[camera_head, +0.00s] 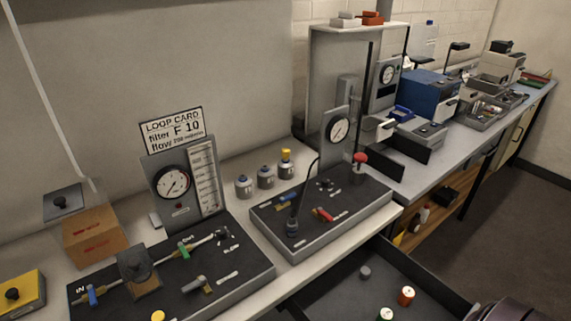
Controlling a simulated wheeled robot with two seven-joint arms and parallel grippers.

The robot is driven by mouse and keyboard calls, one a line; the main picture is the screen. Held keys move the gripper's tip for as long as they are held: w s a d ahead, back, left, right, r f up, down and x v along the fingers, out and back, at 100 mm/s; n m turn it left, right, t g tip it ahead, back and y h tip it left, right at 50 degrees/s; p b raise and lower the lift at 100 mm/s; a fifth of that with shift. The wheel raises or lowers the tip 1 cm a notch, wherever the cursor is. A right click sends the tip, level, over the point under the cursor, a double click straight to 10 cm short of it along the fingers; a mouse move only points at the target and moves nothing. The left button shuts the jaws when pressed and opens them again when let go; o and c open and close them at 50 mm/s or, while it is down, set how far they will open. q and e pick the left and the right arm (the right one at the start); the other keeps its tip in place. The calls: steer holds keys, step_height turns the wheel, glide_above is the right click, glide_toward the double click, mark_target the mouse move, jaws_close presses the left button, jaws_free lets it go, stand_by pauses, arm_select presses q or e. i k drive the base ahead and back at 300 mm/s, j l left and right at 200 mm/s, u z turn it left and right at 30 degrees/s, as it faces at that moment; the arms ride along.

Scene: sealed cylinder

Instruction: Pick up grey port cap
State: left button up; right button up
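A small grey cap-like piece (365,272) stands in the open dark drawer (340,289) at the bottom of the head view. It looks like the grey port cap, though it is too small to be certain. Nothing touches the grey piece. Neither of my grippers can be made out in this view.
A gauge panel (172,275) with valves stands on the bench at left, and a second panel (325,214) stands right of it. Several small grey bottles (243,186) stand behind. A cardboard box (94,236) is at far left. A dark rounded shape cuts the bottom right corner.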

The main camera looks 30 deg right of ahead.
mark_target(365, 272)
steer(key=z, duration=1.7)
